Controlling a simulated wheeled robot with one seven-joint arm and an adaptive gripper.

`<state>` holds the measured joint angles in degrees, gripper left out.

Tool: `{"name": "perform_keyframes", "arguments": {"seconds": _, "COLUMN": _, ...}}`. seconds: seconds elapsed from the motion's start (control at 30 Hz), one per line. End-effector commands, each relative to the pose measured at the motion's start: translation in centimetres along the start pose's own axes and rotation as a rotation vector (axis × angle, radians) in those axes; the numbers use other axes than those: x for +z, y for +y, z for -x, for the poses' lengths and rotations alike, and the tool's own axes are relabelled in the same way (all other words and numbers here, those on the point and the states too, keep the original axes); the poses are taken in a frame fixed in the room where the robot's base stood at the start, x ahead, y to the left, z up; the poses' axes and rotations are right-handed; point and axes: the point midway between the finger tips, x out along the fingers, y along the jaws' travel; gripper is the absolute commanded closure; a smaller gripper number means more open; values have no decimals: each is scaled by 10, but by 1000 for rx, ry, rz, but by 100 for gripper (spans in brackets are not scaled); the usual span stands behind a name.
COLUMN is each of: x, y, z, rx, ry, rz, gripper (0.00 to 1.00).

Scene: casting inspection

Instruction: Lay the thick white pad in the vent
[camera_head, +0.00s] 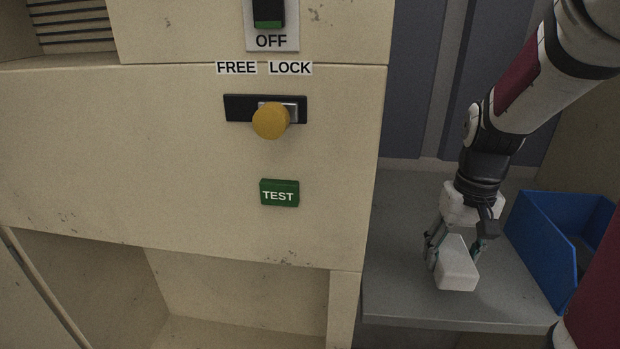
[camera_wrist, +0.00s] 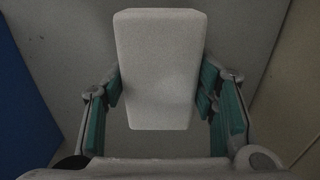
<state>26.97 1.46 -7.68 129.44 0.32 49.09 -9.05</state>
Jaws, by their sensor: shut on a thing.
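The thick white pad (camera_head: 457,272) is a pale block between the fingers of my gripper (camera_head: 455,250), over the grey shelf at the right in the head view. In the wrist view the pad (camera_wrist: 160,65) stands out between the two green-lined fingers of my gripper (camera_wrist: 160,88), which touch its sides. I cannot tell whether the pad touches the shelf. A slatted vent opening (camera_head: 72,22) shows at the top left of the beige cabinet in the head view, cut off by the picture edge. I cannot tell if it is the task's vent.
The grey shelf (camera_head: 410,290) has clear room left of my gripper. A blue bin (camera_head: 540,235) stands right of it. The beige cabinet (camera_head: 120,150) carries an OFF switch (camera_head: 270,12), a yellow knob (camera_head: 271,121) at a FREE/LOCK slot and a green TEST button (camera_head: 279,193). An open recess lies below.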

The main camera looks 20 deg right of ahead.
Motion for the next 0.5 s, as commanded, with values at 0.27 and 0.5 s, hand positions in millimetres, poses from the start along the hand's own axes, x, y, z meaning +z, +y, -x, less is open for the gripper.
{"name": "perform_keyframes", "arguments": {"seconds": 0.27, "x": -52, "y": 14, "z": -5, "rx": 0, "ry": -1, "rz": 0, "gripper": 69}}
{"name": "perform_keyframes", "arguments": {"seconds": 0.5, "x": -60, "y": 17, "z": -15, "rx": -1, "ry": -3, "rz": 1, "gripper": 69}}
